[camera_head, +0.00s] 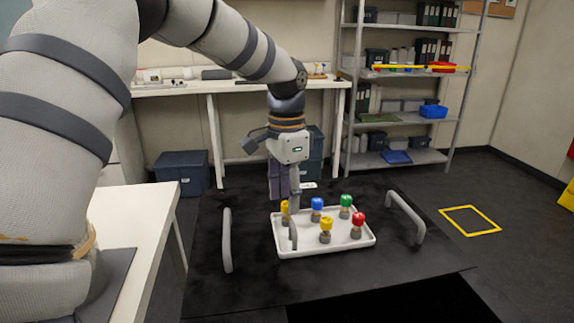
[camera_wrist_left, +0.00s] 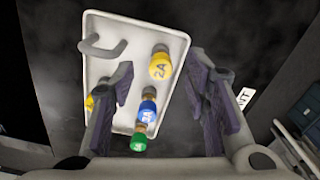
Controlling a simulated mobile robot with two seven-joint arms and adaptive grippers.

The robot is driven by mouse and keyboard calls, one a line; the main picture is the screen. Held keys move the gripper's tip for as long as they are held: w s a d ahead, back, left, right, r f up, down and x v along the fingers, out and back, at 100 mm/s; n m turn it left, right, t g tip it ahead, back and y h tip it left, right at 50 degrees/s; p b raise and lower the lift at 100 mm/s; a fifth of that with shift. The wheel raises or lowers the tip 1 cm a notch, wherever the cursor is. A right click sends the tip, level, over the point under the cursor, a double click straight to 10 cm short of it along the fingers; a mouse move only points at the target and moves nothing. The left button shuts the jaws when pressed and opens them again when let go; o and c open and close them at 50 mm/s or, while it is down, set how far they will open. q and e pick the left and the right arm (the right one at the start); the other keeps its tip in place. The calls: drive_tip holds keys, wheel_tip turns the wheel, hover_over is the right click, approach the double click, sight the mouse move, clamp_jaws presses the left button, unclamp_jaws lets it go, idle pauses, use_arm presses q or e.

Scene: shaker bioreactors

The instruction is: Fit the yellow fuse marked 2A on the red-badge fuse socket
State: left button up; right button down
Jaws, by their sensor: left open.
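The yellow fuse marked 2A (camera_wrist_left: 160,66) stands on the white tray; its label reads clearly in the left wrist view. In the head view it is the rear-left yellow-capped fuse (camera_head: 285,208), partly hidden by my gripper. My left gripper (camera_head: 285,193) points down above the left end of the tray. It is open, and in the wrist view the 2A fuse shows between its spread fingers, not gripped. I cannot make out a red-badge fuse socket in either view. My right gripper is not in view.
The white tray (camera_head: 340,245) also holds a blue fuse marked 3A (camera_wrist_left: 147,110), a green fuse (camera_head: 346,200), a second yellow fuse (camera_head: 326,224) and a red fuse (camera_head: 358,218). Grey handles (camera_head: 227,240) rise either side of the tray. A shelving rack (camera_head: 410,75) stands behind.

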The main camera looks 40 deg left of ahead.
use_arm(q)
drive_tip(key=shift+f, duration=1.35)
clamp_jaws()
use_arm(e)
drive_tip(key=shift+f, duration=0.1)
use_arm(q)
drive_tip(key=shift+r, duration=0.15)
drive_tip(key=shift+r, duration=0.6)
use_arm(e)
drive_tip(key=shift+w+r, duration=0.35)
use_arm(q)
drive_tip(key=shift+r, duration=0.1)
drive_tip(key=shift+r+p, duration=0.4)
drive_tip(key=shift+r, duration=0.15)
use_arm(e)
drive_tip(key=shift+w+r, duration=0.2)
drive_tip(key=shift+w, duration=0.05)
